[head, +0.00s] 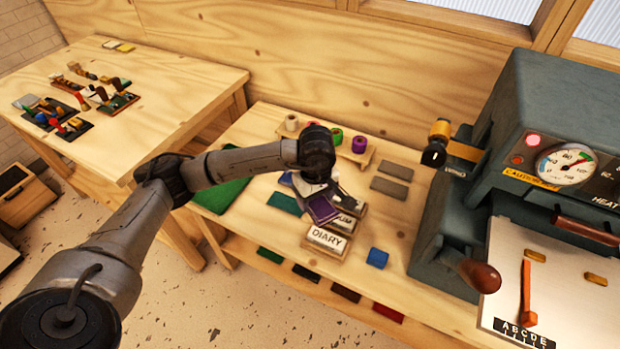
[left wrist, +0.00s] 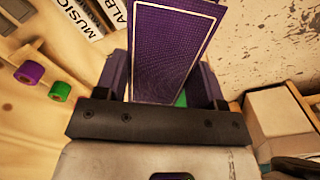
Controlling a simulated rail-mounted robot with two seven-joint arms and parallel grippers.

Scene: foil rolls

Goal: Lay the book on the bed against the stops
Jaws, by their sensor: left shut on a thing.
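A purple book (head: 321,209) with a pale border line is held in my left gripper (head: 314,192), above the middle table. In the left wrist view the book (left wrist: 172,45) stands out between the two fingers, which are shut on it. The pale bed (head: 560,312) of the grey-green press is at the right, well apart from the book. Two small yellow-brown stops (head: 535,255) (head: 596,279) sit on it. My right gripper is not in view.
Label blocks, one reading DIARY (head: 328,238), lie just beside the held book. A blue block (head: 377,258), foil rolls (head: 360,144) and grey bars (head: 389,188) are on the table. The press (head: 550,110) has a dark knobbed handle (head: 484,277). An orange-handled tool (head: 526,290) lies on the bed.

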